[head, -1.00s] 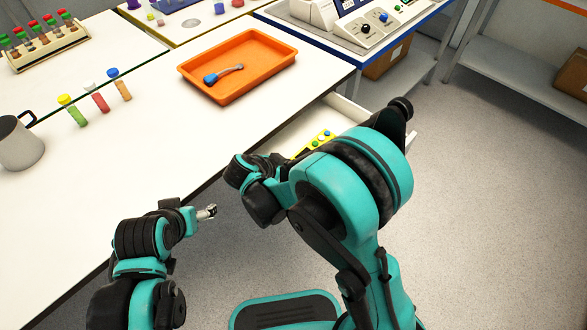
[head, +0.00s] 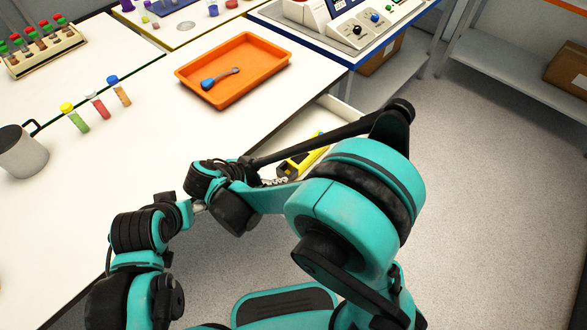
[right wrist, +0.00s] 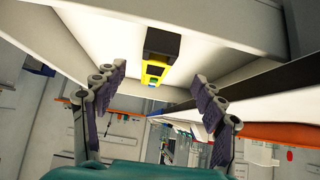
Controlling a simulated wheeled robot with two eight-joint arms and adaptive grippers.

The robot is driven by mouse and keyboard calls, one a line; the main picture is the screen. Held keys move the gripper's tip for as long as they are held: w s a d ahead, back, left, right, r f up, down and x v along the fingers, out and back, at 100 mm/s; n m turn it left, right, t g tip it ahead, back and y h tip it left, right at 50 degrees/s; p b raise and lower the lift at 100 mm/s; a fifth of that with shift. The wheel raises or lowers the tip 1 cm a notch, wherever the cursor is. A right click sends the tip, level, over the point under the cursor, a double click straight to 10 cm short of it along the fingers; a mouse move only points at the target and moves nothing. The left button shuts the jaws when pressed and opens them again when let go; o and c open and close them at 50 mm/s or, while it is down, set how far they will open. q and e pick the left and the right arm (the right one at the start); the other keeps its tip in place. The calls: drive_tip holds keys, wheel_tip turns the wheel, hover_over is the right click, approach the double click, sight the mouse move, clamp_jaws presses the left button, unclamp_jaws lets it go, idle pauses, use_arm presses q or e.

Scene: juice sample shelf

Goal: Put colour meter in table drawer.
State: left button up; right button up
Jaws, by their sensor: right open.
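The colour meter, a yellow and black device (head: 300,162), lies inside the open white table drawer (head: 343,109). In the right wrist view the meter (right wrist: 158,62) rests in the drawer (right wrist: 205,62), beyond my fingers. My right gripper (right wrist: 159,74) is open and empty, its two fingers spread apart with the meter clear of them. In the head view the right gripper (head: 273,182) shows only partly, beside the meter's near end. My left gripper (head: 198,207) is low at the left by the table edge, partly hidden by my right arm; its jaw opening is unclear.
An orange tray (head: 235,72) with a blue-handled tool (head: 219,78) stands on the table above the drawer. Several capped tubes, a tube rack (head: 42,45) and a grey mug (head: 22,152) are farther left. Floor to the right is clear.

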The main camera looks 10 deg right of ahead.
drive_tip(key=s+d+r+n+y, duration=0.3)
drive_tip(key=s+d+r+n, duration=0.1)
drive_tip(key=d, duration=0.4)
drive_tip(key=s+d+r+n+t+y, duration=0.1)
drive_tip(key=s+d+r+n+y, duration=0.3)
drive_tip(key=s+d+n, duration=0.2)
drive_tip(key=shift+s+d+r+t, duration=0.15)
drive_tip(key=shift+s+d+t, duration=0.15)
drive_tip(key=shift+s+d, duration=0.4)
drive_tip(key=shift+w+d, duration=0.15)
idle(2.3)
